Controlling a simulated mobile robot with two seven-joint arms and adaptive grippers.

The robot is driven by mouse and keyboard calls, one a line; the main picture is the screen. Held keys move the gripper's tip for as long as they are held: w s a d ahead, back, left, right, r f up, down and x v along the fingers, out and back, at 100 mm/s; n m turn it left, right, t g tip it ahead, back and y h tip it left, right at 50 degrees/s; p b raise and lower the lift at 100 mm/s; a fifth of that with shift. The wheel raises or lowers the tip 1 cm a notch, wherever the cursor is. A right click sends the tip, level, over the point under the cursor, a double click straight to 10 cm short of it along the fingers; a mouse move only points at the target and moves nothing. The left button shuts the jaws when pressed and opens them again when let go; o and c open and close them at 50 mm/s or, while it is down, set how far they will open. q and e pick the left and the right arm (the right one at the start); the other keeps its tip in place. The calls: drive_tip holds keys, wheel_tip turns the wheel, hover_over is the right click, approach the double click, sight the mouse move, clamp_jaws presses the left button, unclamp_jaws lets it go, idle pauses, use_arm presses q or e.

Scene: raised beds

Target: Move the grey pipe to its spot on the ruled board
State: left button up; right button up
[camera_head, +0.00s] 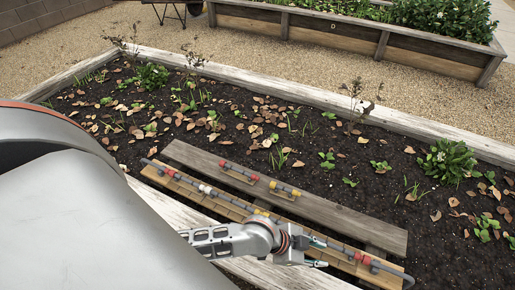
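A long yellow-brown board (352,267) lies slanting along the near edge of the planter, partly behind my arm. Grey pipe (228,198) runs along it in a line, with red, white and yellow fittings. Which length is the task's pipe, and any ruling on the board, are too small to tell. My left gripper (321,253) is over the lower right part of the board, with its fingertips apart and nothing visibly held. It hides part of the pipe line. My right gripper is out of view.
A grey plank (335,213) lies behind the board and carries two short pieces with coloured ends, one red (238,171) and one partly yellow (285,188). Soil with plants and dry leaves lies beyond. A pale timber edge (285,274) runs in front. Another raised bed (345,38) stands at the back.

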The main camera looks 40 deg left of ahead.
use_arm(q)
drive_tip(key=s+a+n+t+y, duration=0.4)
drive_tip(key=s+a+n, duration=0.2)
drive_tip(key=s+a, duration=0.5)
drive_tip(key=a, duration=0.3)
drive_tip(key=shift+s+a+n+y, duration=0.15)
drive_tip(key=shift+s+n+y, duration=0.15)
drive_tip(key=shift+s+n, duration=0.1)
